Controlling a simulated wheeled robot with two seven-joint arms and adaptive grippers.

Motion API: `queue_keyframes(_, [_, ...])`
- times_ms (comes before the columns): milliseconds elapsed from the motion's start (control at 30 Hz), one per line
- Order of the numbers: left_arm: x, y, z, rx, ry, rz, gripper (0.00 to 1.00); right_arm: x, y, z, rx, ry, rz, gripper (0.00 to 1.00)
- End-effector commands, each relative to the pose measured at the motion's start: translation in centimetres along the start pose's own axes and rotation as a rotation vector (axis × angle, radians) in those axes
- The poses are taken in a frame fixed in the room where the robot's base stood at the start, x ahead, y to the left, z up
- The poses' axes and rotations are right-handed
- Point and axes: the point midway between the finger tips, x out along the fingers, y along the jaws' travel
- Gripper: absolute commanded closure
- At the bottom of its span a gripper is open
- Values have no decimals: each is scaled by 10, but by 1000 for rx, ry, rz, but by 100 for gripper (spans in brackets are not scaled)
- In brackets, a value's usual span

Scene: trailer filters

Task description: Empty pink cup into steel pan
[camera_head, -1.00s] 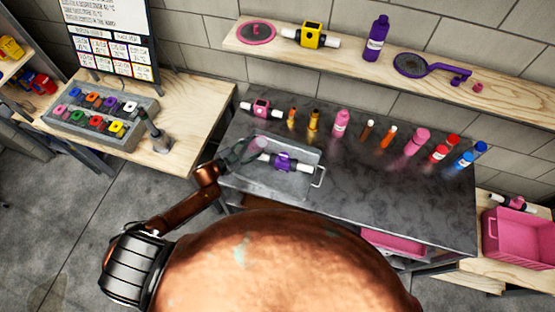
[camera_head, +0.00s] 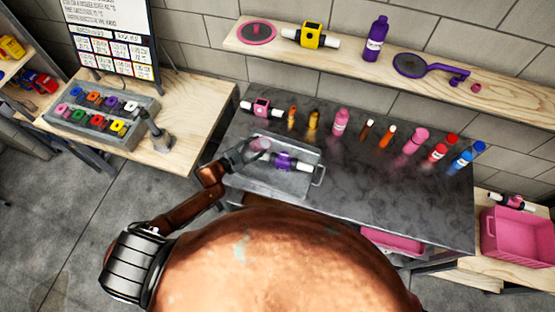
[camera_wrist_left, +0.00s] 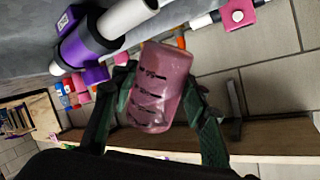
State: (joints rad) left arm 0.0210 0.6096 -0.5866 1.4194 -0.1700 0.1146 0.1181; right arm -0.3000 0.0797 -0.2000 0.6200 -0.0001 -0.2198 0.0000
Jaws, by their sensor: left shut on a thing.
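My left gripper (camera_head: 246,154) is shut on the pink cup (camera_head: 260,144), a translucent pink cup with dark measuring marks. In the left wrist view the cup (camera_wrist_left: 158,88) sits between the two dark green fingers (camera_wrist_left: 160,100). The cup is over the left part of the steel pan (camera_head: 310,191), a shallow tray with a handle at its right. A purple filter housing with white ends (camera_head: 285,161) lies in the pan, and it fills the upper left of the wrist view (camera_wrist_left: 88,45). I cannot tell what the cup holds. My right gripper is not in view.
A pink filter (camera_head: 262,108) and several bottles, such as a pink one (camera_head: 341,122), stand along the back of the dark table (camera_head: 400,195). A shelf (camera_head: 340,62) runs above. A display board (camera_head: 110,45) and filter rack (camera_head: 100,112) are left; a pink bin (camera_head: 517,240) is right.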

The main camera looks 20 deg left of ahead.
Motion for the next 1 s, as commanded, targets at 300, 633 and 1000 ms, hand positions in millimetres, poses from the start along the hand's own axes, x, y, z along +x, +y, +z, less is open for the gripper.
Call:
queue_keyframes(300, [0,0,-3,37,-20,-2,88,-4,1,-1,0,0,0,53])
queue_keyframes(633, [0,0,-3,76,-42,-4,88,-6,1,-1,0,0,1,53])
queue_keyframes(1000, [1,1,-5,119,-67,-6,88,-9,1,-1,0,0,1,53])
